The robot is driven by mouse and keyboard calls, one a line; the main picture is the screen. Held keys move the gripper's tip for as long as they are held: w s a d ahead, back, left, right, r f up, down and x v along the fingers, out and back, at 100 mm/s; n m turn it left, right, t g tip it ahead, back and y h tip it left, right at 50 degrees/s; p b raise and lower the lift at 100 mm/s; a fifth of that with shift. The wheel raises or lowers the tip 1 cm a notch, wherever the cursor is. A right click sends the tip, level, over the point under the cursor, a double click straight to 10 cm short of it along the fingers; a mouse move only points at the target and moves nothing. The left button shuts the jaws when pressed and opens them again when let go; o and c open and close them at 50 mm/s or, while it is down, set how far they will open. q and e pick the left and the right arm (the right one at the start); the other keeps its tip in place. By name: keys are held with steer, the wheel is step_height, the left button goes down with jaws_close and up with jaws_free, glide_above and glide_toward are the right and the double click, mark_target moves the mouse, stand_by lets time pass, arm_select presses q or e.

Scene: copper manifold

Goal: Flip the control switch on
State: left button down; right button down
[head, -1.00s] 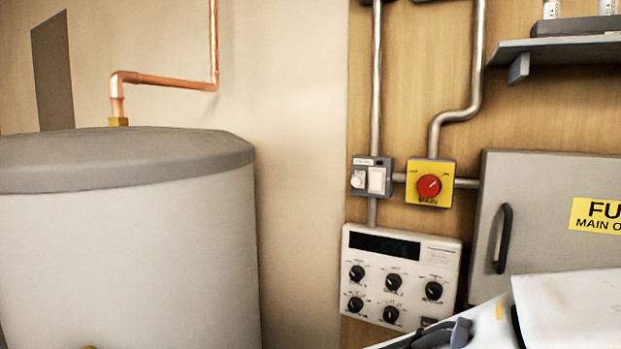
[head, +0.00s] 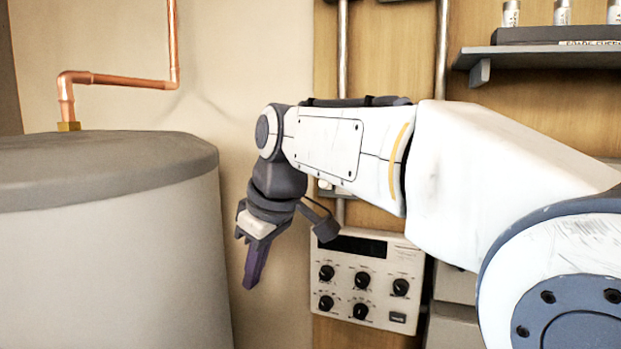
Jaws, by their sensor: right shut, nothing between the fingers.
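The white control panel (head: 378,245) is on the wooden board, with a dark display and several black knobs. A small dark rocker switch (head: 398,318) is at its lower right corner; I cannot tell its position. My right arm crosses the view from the right. My right gripper (head: 251,278) is shut and empty, pointing down, left of the panel and apart from it in the picture. The small grey switch box above the panel shows only a sliver (head: 325,188) below my arm. The yellow main switch box is hidden behind my arm. My left gripper is not in view.
A large grey-topped tank (head: 110,250) stands at the left, with a copper pipe (head: 120,79) rising from it. A grey shelf (head: 540,55) with small bottles is at the upper right. The grey cabinet is mostly hidden behind my arm.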

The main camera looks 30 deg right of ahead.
steer(key=d+r+t+h+p, duration=0.1)
steer(key=d+r+t+h, duration=0.1)
steer(key=d+r, duration=1.4)
step_height(320, 180, up, 2)
steer(key=shift+d+r+t+h, duration=0.2)
steer(key=shift+r+t+h, duration=0.1)
steer(key=shift+t, duration=0.1)
steer(key=shift+f, duration=0.1)
steer(key=w+d+f+p, duration=0.2)
steer(key=w+d+f, duration=0.2)
steer(key=w+f, duration=0.4)
steer(key=shift+f+p, duration=0.3)
steer(key=shift+f, duration=0.05)
steer(key=shift+w, duration=0.1)
